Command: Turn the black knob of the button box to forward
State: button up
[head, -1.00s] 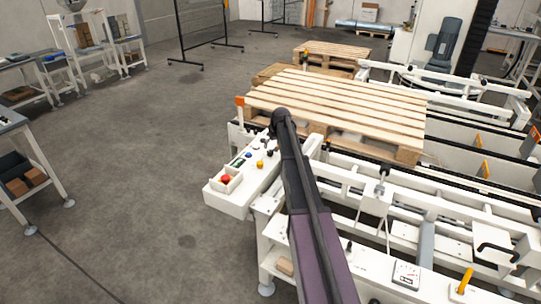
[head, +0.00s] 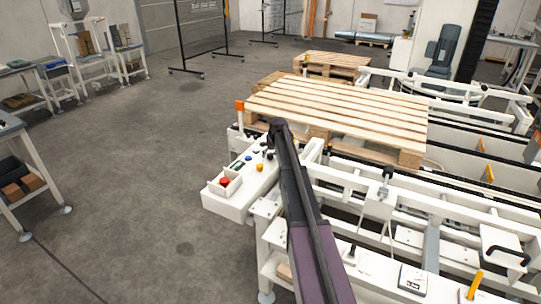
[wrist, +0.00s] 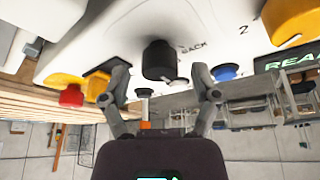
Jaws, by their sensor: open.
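The white button box (head: 232,200) stands out from the machine's left end in the head view, with its far end behind my arm. In the wrist view, the black knob (wrist: 159,58) sits on the white panel, with "BACK" printed beside it. My gripper (wrist: 160,80) is open, with one finger on each side of the knob in the picture. The fingertips look close to the knob, and I cannot tell whether they touch it. The knob's pointing direction is not clear. In the head view, my arm largely hides my gripper.
A wooden pallet (head: 340,115) lies behind the box.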

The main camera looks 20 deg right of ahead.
grip_shut()
jog(key=shift+m, duration=0.5)
jog(key=m+h, duration=0.1)
jog(key=m, duration=0.2)
jog(key=shift+m+h, duration=0.3)
jog(key=shift+h, duration=0.1)
jog(key=shift+a+m+g+h, duration=0.1)
jog(key=shift+m+g+h, duration=0.2)
jog(key=shift+m, duration=0.8)
jog(key=shift+m+g+h, duration=0.2)
jog(key=shift+m+h, duration=0.2)
jog(key=shift+m, duration=0.7)
